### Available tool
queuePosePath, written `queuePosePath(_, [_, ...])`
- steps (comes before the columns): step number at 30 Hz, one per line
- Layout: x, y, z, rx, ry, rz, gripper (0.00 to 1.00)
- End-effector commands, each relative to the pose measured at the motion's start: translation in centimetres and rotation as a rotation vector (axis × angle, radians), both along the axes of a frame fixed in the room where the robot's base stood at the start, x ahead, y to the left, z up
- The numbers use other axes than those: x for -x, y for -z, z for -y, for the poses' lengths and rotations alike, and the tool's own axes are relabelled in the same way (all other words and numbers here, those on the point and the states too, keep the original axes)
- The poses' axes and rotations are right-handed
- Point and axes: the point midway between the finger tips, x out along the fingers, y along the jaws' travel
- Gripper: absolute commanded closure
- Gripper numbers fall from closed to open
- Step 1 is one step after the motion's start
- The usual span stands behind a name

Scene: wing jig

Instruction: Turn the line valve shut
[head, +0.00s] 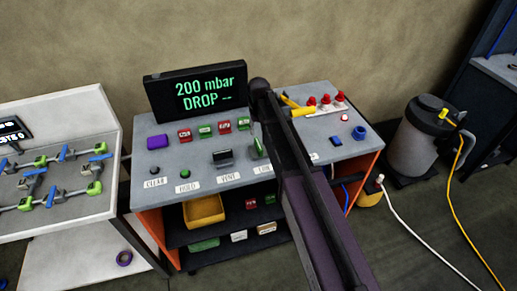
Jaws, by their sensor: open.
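A control bench has a grey top (205,157) with a row of labelled controls along its front. A green upright handle (257,147) stands just left of my arm, above a label partly hidden by the arm. I cannot tell for sure that it is the line valve. A black block-like handle (222,157) stands left of it above the label VENT. A yellow bar-shaped part (299,111) shows behind my arm; its base is hidden. My arm crosses the bench from the bottom of the picture. I cannot make out my gripper's fingers.
A display (196,92) reads 200 mbar DROP. Red and green blocks, a purple block (158,142) and red-topped fittings (325,101) sit on the bench. A yellow bin (203,211) is below. A grey canister (418,139) stands right, with hoses across the floor.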

Motion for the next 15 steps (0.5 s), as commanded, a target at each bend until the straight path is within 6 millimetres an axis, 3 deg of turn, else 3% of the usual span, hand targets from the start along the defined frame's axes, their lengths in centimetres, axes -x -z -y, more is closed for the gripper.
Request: queuePosePath(15, [0.0,4.5,0.0,0.0,0.0,0.0,0.44])
